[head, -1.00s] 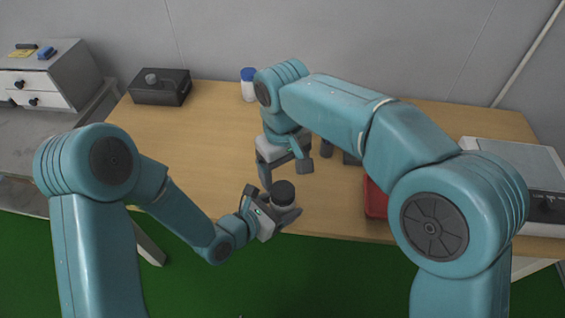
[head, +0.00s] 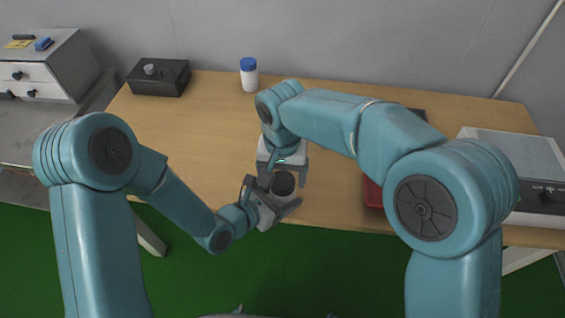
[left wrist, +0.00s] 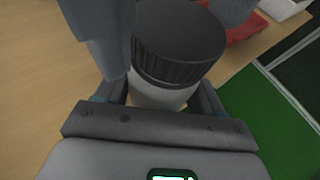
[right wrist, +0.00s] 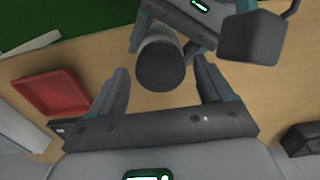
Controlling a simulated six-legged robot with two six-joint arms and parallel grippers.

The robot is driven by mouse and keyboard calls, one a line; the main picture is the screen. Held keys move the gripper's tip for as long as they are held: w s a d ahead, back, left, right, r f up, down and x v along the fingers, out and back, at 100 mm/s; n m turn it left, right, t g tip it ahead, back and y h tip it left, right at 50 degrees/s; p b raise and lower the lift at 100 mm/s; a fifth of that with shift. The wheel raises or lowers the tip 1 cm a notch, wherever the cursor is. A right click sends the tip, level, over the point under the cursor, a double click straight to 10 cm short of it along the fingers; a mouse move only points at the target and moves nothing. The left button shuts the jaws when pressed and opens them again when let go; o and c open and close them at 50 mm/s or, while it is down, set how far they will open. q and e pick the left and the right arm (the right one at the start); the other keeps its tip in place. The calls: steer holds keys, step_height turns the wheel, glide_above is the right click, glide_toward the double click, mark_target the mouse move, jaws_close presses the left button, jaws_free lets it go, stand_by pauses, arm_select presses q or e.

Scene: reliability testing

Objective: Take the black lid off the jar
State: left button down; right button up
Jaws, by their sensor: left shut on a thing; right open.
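The jar has a ribbed black lid (head: 283,183) and a white body (left wrist: 158,96). My left gripper (head: 274,203) is shut on the jar body and holds it near the table's front edge. In the left wrist view the lid (left wrist: 180,42) sits on top of the jar. My right gripper (head: 283,170) is open just behind and above the lid. In the right wrist view the lid (right wrist: 159,66) is ahead, between the lines of my right gripper's two fingers (right wrist: 162,82). I see no clear contact between those fingers and the lid.
A red bin (head: 372,193) is right of the jar, partly hidden by my right arm. A grey machine (head: 515,150) stands at the right. A blue-capped white bottle (head: 249,76) and a black box (head: 158,78) stand at the back. The table's left half (head: 190,130) is clear.

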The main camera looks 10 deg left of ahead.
steer(key=shift+f, duration=0.4)
steer(key=c, duration=1.1)
steer(key=n, duration=0.7)
steer(key=shift+r, duration=0.2)
steer(key=shift+r, duration=0.95)
